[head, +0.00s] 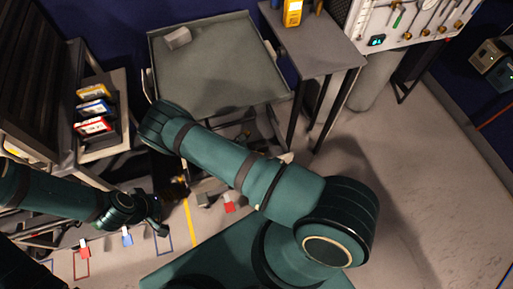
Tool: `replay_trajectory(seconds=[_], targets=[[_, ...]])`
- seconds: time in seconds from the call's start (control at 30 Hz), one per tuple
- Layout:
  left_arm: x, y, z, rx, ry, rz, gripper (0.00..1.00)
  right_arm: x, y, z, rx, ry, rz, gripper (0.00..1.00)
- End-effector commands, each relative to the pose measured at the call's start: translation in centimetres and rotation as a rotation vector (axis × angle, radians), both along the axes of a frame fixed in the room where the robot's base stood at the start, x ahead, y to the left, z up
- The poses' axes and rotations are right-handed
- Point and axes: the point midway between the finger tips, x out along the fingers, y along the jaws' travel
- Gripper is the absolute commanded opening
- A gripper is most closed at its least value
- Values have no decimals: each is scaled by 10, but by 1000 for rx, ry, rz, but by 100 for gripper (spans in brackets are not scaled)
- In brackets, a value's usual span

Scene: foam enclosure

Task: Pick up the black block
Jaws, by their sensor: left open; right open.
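I cannot pick out a clearly black block in the head view. A grey block (177,38) lies in the far left corner of the large grey tray (240,85). A small dark grey block (204,200) sits on the lower surface beside a red block (229,206). My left gripper (158,214) is open and seems empty, left of the yellow line and left of the dark grey block. My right arm (220,160) crosses the middle, between my view and the lower surface.
Red and blue outlines with a red block (84,244) and a blue block (127,237) lie lower left. A shelf with coloured boxes (92,108) stands left. A side table (312,45) carries a yellow device (292,12). The floor at right is clear.

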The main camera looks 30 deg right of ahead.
Motion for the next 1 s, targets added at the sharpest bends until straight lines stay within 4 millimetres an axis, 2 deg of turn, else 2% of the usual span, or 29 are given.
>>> replay_trajectory(seconds=[0.2,0.27,0.3,0.43,0.47,0.83,1.0], targets=[[0,0,0,0,0,0,70,1,-1,0,0,-1,0,85],[0,0,0,0,0,0,70,1,-1,0,0,-1,0,67],[0,0,0,0,0,0,70,1,-1,0,1,-1,0,53],[0,0,0,0,0,0,70,1,-1,0,1,-1,0,7],[0,0,0,0,0,0,70,0,-1,0,1,-1,0,3],[0,0,0,0,0,0,70,0,-1,0,0,0,0,2],[-1,0,5,0,2,-1,70,1,9,11,2,-2,1,2]])
